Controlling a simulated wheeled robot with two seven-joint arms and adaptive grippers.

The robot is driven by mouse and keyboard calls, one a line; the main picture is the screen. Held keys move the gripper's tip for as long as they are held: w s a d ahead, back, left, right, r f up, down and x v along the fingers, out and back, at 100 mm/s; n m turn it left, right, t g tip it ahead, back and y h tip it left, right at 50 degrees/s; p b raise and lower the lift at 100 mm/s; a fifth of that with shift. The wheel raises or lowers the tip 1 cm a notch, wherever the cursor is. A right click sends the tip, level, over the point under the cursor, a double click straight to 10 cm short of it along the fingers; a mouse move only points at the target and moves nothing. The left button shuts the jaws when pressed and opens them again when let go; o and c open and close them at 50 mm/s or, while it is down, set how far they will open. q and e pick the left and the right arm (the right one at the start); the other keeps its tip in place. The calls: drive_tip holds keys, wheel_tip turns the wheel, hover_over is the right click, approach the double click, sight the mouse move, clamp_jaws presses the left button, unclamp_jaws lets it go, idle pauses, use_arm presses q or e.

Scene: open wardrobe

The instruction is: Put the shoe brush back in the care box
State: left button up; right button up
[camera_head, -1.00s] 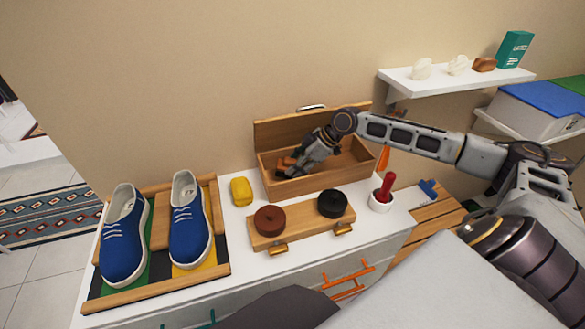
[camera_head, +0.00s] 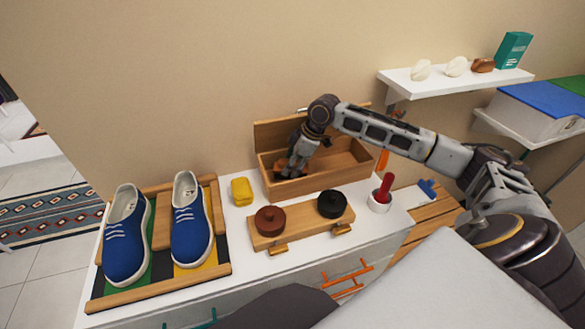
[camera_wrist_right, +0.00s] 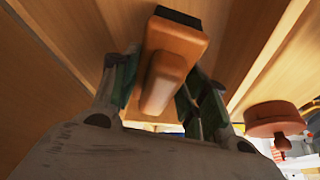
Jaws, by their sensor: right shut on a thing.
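The wooden care box (camera_head: 349,179) stands open on the white cabinet top against the wall, its lid raised at the back. My right gripper (camera_head: 285,170) reaches down into the left part of the box. In the right wrist view my right gripper (camera_wrist_right: 158,95) is shut on the shoe brush (camera_wrist_right: 172,52), an orange-brown wooden block with dark bristles at its far end. The box's wooden boards surround it there. In the head view the brush (camera_head: 281,165) is mostly hidden by the gripper. Whether it touches the box floor I cannot tell. My left gripper is not in view.
In front of the box is a wooden stand with a brown tin (camera_head: 269,219) and a black tin (camera_head: 332,204). A yellow sponge (camera_head: 242,191) lies left of the box. A red-handled tool (camera_head: 384,188) stands in a white cup at right. Blue shoes (camera_head: 190,222) stand at left.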

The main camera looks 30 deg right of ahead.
drive_tip(key=shift+f, duration=0.8)
drive_tip(key=o, duration=0.9)
drive_tip(key=shift+f, duration=0.1)
drive_tip(key=shift+v, duration=3.9)
